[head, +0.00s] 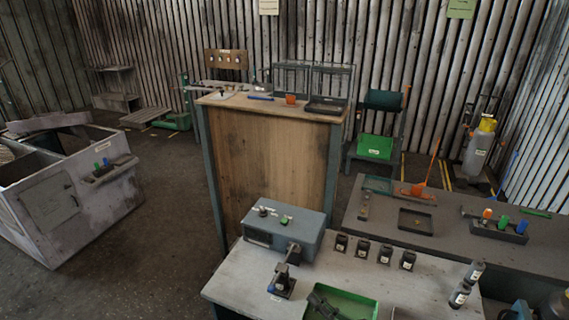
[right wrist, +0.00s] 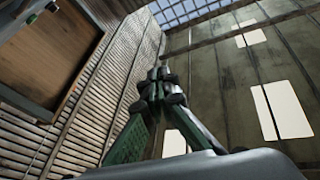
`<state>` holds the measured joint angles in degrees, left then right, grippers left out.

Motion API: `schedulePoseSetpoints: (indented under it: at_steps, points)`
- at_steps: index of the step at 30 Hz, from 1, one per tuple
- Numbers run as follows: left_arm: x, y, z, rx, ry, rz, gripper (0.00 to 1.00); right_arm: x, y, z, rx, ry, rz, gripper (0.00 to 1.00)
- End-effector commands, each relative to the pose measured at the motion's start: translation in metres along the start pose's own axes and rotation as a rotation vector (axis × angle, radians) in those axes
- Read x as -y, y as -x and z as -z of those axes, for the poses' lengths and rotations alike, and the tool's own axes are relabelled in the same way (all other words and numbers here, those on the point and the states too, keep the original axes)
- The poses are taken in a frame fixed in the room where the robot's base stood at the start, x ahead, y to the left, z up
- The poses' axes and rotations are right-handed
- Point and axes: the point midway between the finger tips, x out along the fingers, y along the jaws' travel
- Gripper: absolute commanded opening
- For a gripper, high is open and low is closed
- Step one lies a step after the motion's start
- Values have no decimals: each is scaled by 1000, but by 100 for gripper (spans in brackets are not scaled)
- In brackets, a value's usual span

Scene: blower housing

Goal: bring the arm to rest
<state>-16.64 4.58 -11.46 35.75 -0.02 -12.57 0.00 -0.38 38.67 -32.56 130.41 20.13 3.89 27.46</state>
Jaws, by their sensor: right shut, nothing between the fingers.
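My right gripper (right wrist: 160,75) shows in the right wrist view, its dark and green fingers together at the tips with nothing between them. It points up toward the walls and skylight, clear of any object. In the head view only dark parts show at the bottom right edge, and I cannot make out the fingers there. My left gripper is in neither view. A blue-grey box-shaped housing (head: 285,228) stands on the grey front table (head: 225,285), with a small dark fixture (head: 282,283) in front of it.
A dark bench (head: 350,215) stands to the right, a tall wooden bench (head: 265,170) behind. Open floor (head: 150,240) lies left.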

Motion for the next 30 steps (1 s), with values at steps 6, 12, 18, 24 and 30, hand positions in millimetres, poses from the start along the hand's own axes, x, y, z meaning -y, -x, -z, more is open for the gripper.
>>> schedulePoseSetpoints:
  at_steps: [6,12,18,24,30]
  points:
    - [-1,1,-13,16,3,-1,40,-38,27,-40,160,58,-201,0]
    - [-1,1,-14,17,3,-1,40,-91,109,-101,458,102,-505,0]
    - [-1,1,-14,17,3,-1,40,-112,232,-152,801,72,-772,0]
    - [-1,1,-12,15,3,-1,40,-98,327,-178,1050,-3,-923,0]
    - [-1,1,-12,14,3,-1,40,-72,394,-191,1225,-84,-1012,0]
